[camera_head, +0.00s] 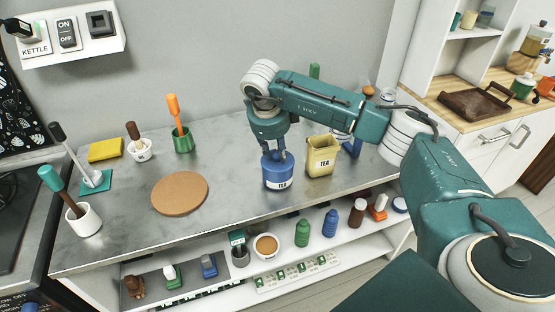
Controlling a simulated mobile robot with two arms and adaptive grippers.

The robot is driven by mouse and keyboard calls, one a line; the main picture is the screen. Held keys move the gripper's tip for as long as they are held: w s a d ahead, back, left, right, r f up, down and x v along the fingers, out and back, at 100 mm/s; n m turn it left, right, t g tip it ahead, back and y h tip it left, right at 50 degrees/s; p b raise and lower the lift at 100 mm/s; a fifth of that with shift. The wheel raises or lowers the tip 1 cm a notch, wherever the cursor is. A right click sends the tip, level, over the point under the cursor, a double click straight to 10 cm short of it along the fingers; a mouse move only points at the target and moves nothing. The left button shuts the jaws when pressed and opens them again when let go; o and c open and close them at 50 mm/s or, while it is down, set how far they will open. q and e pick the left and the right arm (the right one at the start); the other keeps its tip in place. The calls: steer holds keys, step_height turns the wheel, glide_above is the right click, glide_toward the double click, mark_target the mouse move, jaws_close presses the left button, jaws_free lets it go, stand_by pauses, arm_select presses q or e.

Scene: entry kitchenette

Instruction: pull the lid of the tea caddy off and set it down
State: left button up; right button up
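A round blue tea caddy (277,176) with a white TEA label stands upright on the metal counter, near its front edge. Its top is partly hidden by my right gripper (281,156), which points down right over it. The fingertips are at the top of the caddy; they are too small and shadowed to show whether they are closed on the lid. A square yellow container (322,157), also labelled TEA, stands just to the right, and its top looks open. My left gripper is not in view.
A round cork mat (180,193) lies left of the caddy, with bare counter (228,165) between them. A green cup (183,142) with an orange-handled tool stands behind the mat. A lower shelf holds bottles and a bowl (266,246). My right arm hides part of the counter's right side.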

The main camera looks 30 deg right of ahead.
mark_target(275, 156)
steer(key=shift+r, duration=0.1)
jaws_close()
steer(key=shift+w+r+p, duration=0.1)
steer(key=shift+r+p, duration=0.2)
steer(key=shift+r, duration=0.05)
steer(key=shift+r+p, duration=0.3)
steer(key=shift+r, duration=0.3)
steer(key=shift+r+p, duration=1.5)
steer(key=shift+r, duration=0.95)
steer(key=shift+s+a+n, duration=0.3)
steer(key=shift+a+n, duration=0.15)
steer(key=shift+n, duration=0.05)
steer(key=s+a+r+n+g+y+b, duration=0.1)
steer(key=s+a+r+n+y, duration=0.1)
steer(key=s+a+n, duration=0.6)
steer(key=s+a+r+n+y+b, duration=0.1)
steer(key=s+a+r+n+y, duration=0.2)
steer(key=s+a+n, duration=0.6)
steer(key=s+n+y, duration=0.1)
steer(key=n, duration=1)
steer(key=shift+s+a+g, duration=0.15)
steer(key=shift+s+g, duration=0.2)
steer(key=shift+g, duration=0.05)
